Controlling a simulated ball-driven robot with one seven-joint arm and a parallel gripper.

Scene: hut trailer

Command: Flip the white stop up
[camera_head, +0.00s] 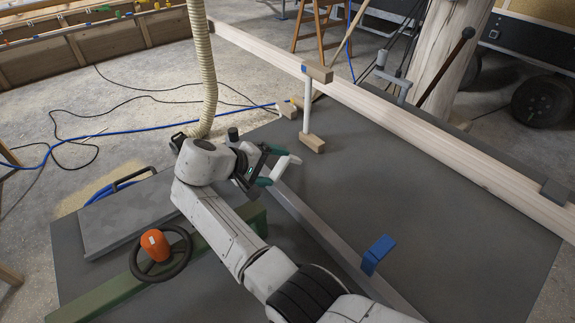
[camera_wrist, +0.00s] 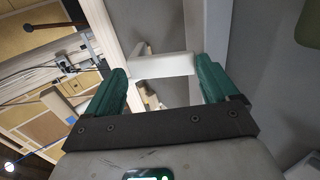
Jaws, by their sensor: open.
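The white stop (camera_head: 284,166) is a small pale bracket at the far end of the grey metal rail (camera_head: 315,228) on the dark table. In the wrist view the white stop (camera_wrist: 165,66) spans the gap between the green fingers. My gripper (camera_head: 275,167) is open, with one green finger on each side of the stop. In the wrist view my gripper (camera_wrist: 162,72) has its fingertips close to the stop's ends; I cannot tell whether they touch it. My arm and gripper partly hide the stop's base in the head view.
A blue stop (camera_head: 377,253) sits nearer on the same rail. A wooden clamp with a white post (camera_head: 308,110) stands beyond my gripper. A ribbed hose (camera_head: 203,70) hangs behind my wrist. A black handwheel (camera_head: 160,262) is at left.

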